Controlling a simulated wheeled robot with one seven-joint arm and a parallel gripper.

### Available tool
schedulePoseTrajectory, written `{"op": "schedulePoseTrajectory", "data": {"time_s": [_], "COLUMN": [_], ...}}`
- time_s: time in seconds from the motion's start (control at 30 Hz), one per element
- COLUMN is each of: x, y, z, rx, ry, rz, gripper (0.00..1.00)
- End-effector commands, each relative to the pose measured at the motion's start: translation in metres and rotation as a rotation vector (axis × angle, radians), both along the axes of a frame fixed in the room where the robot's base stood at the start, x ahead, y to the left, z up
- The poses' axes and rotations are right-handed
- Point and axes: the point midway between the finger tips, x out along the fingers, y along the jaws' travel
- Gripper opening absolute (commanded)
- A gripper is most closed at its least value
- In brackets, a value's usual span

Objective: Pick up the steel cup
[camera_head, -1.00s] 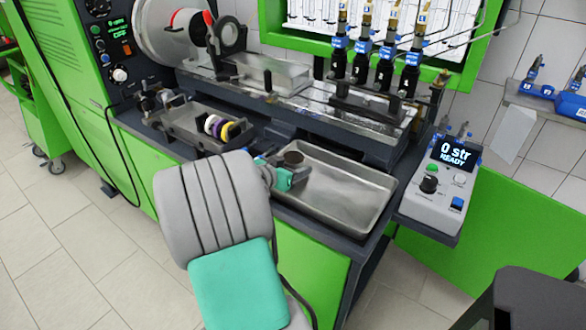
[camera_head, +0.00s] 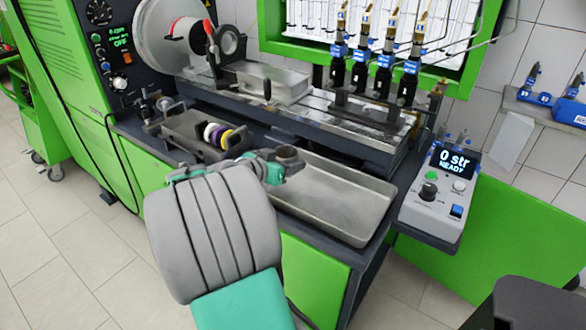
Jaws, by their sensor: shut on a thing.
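The steel cup (camera_head: 288,153) is a small dark grey round cup above the left end of the metal tray (camera_head: 345,200). My gripper (camera_head: 283,168) is shut on the cup at its side. The cup looks upright, and its rim shows higher than the tray's back edge in the picture. My arm hides the tray's left end and part of the bench front. The finger contact is too small to see clearly.
A control box (camera_head: 440,190) reading "0 str READY" stands right of the tray. A holder with coloured rings (camera_head: 218,135) lies to the left. Several injectors (camera_head: 383,75) stand upright behind the tray. The middle and right of the tray are empty.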

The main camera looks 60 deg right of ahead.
Motion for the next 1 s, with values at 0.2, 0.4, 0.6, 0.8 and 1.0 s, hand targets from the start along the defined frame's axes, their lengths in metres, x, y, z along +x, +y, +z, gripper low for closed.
{"op": "schedulePoseTrajectory", "data": {"time_s": [0.2, 0.4, 0.6, 0.8, 1.0], "x": [0.014, 0.03, 0.045, 0.056, 0.064], "y": [0.019, 0.042, 0.065, 0.083, 0.094], "z": [0.029, 0.046, 0.059, 0.068, 0.074], "rx": [-0.002, -0.001, -0.001, 0.0, -0.001], "ry": [-0.003, 0.0, -0.001, -0.001, -0.001], "rz": [0.002, 0.004, 0.003, 0.001, 0.0], "gripper": [0.1, 0.1, 0.1, 0.1, 0.1]}}
